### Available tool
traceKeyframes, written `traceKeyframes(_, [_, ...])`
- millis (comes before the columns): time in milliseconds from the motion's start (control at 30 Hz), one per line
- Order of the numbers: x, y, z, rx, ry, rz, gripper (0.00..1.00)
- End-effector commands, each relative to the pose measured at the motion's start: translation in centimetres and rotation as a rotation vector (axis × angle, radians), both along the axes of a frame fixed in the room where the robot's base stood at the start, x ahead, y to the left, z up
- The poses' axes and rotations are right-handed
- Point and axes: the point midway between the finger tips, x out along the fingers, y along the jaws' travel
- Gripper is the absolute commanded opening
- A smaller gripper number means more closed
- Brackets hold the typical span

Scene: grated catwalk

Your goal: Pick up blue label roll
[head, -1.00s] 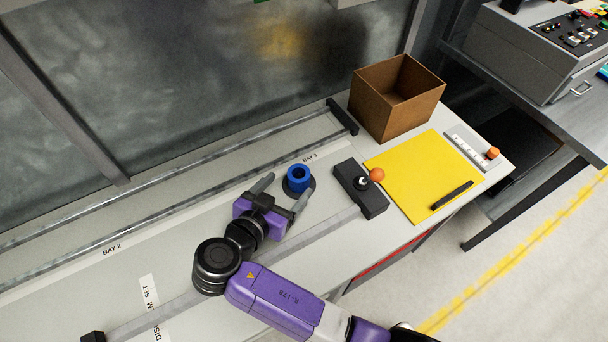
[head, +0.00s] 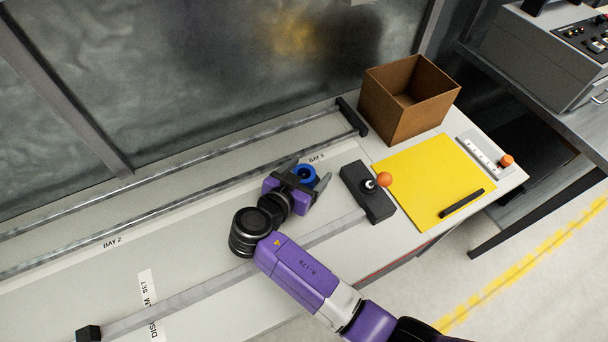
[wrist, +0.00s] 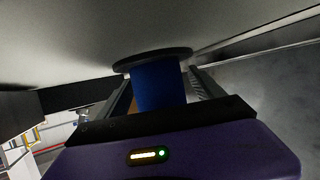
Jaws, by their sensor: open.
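The blue label roll (head: 308,174) stands upright on a dark round base on the light bench, near the BAY 3 mark. My purple gripper (head: 306,177) is open, with one finger on each side of the roll. In the wrist view, the blue roll (wrist: 158,88) sits between the two fingers (wrist: 165,92), with its dark flange (wrist: 152,56) beyond it. A gap shows beside the roll in the wrist view; I cannot tell whether either finger touches it. The gripper body hides part of the roll and base in the head view.
A black block with an orange-knobbed lever (head: 369,190) stands just right of the roll. Beyond it are a yellow mat (head: 425,175) with a black marker (head: 461,203) and an open brown box (head: 385,110). A rail (head: 180,160) runs along the back.

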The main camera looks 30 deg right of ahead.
Motion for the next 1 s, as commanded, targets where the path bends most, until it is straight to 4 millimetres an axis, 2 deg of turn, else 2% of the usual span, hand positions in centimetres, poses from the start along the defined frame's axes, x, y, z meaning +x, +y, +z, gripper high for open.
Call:
traceKeyframes(300, [0.29, -0.4, -0.24, 0.001, -0.001, 0.001, 0.75])
traceKeyframes(633, [0.29, -0.38, -0.22, 0.001, -0.001, 0.001, 0.1])
traceKeyframes(1000, [0.31, -0.36, 0.29, 0.0, -0.002, 0.0, 0.09])
